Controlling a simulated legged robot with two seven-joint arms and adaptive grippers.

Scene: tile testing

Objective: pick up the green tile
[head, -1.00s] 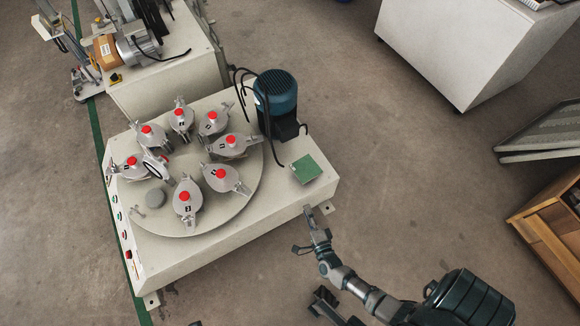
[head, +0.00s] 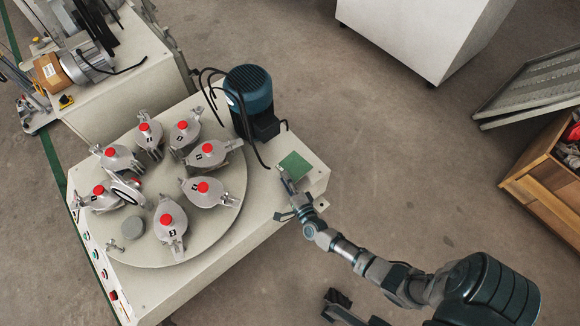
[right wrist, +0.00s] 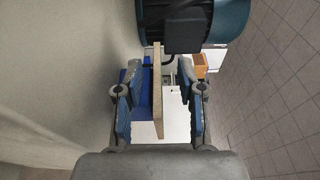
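The green tile (head: 295,166) lies with its green face up near the right end of the white machine table (head: 215,240). In the right wrist view a thin tan edge, apparently the tile (right wrist: 158,95), stands between my two fingers, with a blue piece (right wrist: 142,95) beside it on the left. My right gripper (head: 283,198) is open at the tile's near left edge; its spread fingers (right wrist: 158,100) show gaps to the tile edge. Contact is not clear.
A blue motor (head: 249,95) with black cables stands just behind the tile. A round plate (head: 235,180) carries several grey fixtures with red knobs to the left. A white cabinet (head: 420,35) and a wooden crate (head: 535,185) stand apart on the floor.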

